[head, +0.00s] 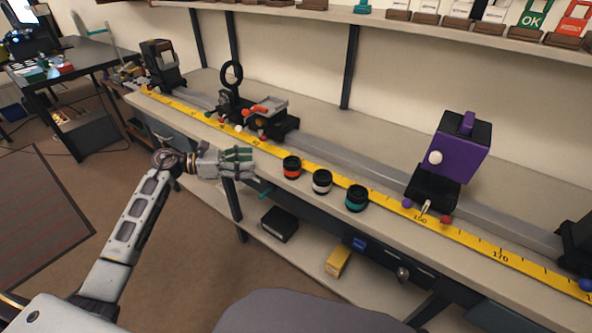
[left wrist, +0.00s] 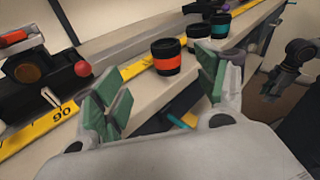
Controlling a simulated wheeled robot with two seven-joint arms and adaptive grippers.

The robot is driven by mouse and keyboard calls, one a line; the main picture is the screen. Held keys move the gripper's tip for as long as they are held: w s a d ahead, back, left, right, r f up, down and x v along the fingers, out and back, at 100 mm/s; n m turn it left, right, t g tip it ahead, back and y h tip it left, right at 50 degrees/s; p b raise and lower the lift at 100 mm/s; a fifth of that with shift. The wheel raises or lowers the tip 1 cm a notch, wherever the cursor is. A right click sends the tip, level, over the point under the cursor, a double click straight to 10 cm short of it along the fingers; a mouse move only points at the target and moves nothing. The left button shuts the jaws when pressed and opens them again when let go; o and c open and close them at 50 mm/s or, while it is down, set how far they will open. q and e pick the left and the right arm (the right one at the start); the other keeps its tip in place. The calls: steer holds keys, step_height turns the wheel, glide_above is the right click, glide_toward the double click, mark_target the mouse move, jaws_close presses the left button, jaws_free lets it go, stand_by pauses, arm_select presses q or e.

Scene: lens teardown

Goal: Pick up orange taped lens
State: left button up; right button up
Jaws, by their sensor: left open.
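The orange taped lens (head: 291,167), a short black cylinder with an orange-red band, stands upright near the bench's front edge. It is the leftmost of three banded lenses in the head view. My left gripper (head: 251,163) is open and empty, just left of this lens and apart from it. In the left wrist view the orange taped lens (left wrist: 166,57) stands beyond the gap between the green-padded fingers of my left gripper (left wrist: 160,85), nothing touching it. My right gripper does not show in the head view.
A white-banded lens (head: 321,181) and a teal-banded lens (head: 356,198) stand to the right along the yellow ruler (head: 390,206). A metal rail behind carries a purple box (head: 461,148) and a black carriage (head: 277,124). Floor lies open before the bench.

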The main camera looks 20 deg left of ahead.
arm_select(q)
steer(key=shift+s+d+r+m+g+y, duration=0.15)
steer(key=shift+r+m+g, duration=0.15)
steer(key=shift+m, duration=0.2)
steer(key=shift+d+r+m+g+y, duration=0.15)
steer(key=shift+m+g, duration=0.15)
steer(key=shift+m, duration=0.2)
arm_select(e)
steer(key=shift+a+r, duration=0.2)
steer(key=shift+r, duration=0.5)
arm_select(q)
glide_toward(292, 168)
steer(key=w+d, duration=0.1)
steer(key=w, duration=0.1)
steer(key=w+d+f, duration=0.1)
steer(key=w+d, duration=0.1)
steer(key=shift+w+d+b, duration=0.2)
steer(key=shift+b, duration=0.1)
steer(key=shift+d+f, duration=0.1)
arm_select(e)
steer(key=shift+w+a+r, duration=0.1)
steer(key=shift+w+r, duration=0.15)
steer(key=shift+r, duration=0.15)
arm_select(q)
steer(key=shift+w+d, duration=0.1)
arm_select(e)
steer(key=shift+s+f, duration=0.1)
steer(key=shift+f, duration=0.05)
